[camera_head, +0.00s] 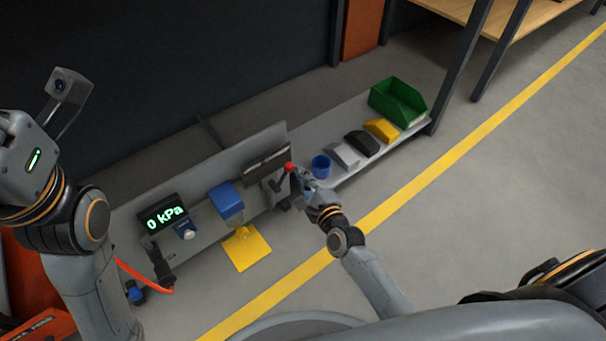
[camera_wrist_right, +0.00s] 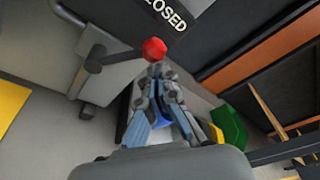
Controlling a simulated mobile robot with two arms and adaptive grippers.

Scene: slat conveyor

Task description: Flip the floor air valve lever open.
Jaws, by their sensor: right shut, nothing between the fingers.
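The valve lever (camera_wrist_right: 122,56) is a grey arm ending in a red knob (camera_head: 289,167). In the right wrist view the red knob (camera_wrist_right: 154,48) sits just beyond my right fingertips, and I cannot tell whether they touch it. The lever points sideways from its pivot toward my gripper. A dark plate (camera_head: 268,164) behind it reads "CLOSED" in the right wrist view. My right gripper (camera_head: 298,174) is shut and empty beside the knob. My left arm is at the left of the head view, but its fingertips are not visible.
A gauge (camera_head: 163,214) reads 0 kPa. A blue box (camera_head: 227,202) stands over a yellow floor patch (camera_head: 247,249). Open floor lies in front.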

